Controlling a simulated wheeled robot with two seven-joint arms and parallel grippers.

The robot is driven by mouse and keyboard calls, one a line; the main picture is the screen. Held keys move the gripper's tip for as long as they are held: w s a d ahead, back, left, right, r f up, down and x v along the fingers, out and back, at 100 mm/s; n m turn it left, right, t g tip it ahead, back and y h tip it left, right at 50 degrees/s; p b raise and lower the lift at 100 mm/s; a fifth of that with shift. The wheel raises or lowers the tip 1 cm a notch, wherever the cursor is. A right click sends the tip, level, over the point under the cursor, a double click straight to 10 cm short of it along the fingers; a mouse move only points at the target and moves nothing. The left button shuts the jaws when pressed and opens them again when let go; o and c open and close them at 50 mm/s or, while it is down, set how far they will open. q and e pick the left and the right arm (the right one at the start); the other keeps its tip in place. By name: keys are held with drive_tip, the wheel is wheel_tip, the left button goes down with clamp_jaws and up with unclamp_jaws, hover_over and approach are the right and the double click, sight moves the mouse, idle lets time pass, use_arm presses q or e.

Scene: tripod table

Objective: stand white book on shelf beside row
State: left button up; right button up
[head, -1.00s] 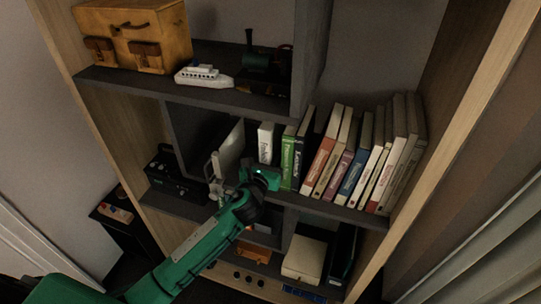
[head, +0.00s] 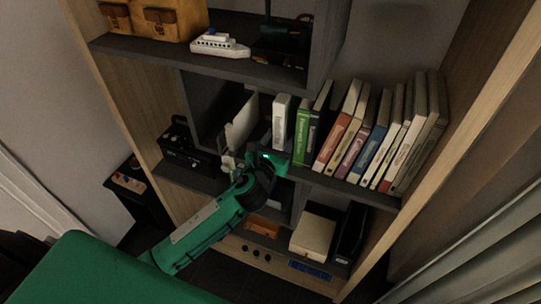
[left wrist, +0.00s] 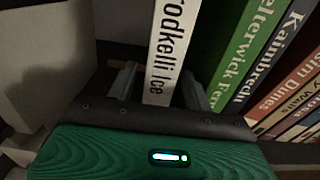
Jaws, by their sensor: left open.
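The white book (head: 281,122) stands upright on the shelf at the left end of the row of books (head: 370,140), beside the green book (head: 302,130). In the left wrist view the white book (left wrist: 170,50) shows its lettered spine, with the green book (left wrist: 248,50) to its right and a dark gap between them. My left gripper (left wrist: 158,88) is open, with one finger on each side of the lower spine. Whether the fingers touch the book is unclear. In the head view my left gripper (head: 270,158) is just below and before the book, its fingers mostly hidden. My right gripper is not in view.
A pale upright panel (head: 241,122) stands left of the white book. A black box-like device (head: 188,150) is further left on that shelf. A white toy ship (head: 220,44) is on the shelf above. A cream box (head: 313,236) is below.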

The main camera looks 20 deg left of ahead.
use_arm(q)
drive_tip(key=s+b, duration=0.1)
drive_tip(key=s, duration=0.7)
drive_tip(key=shift+a, duration=0.2)
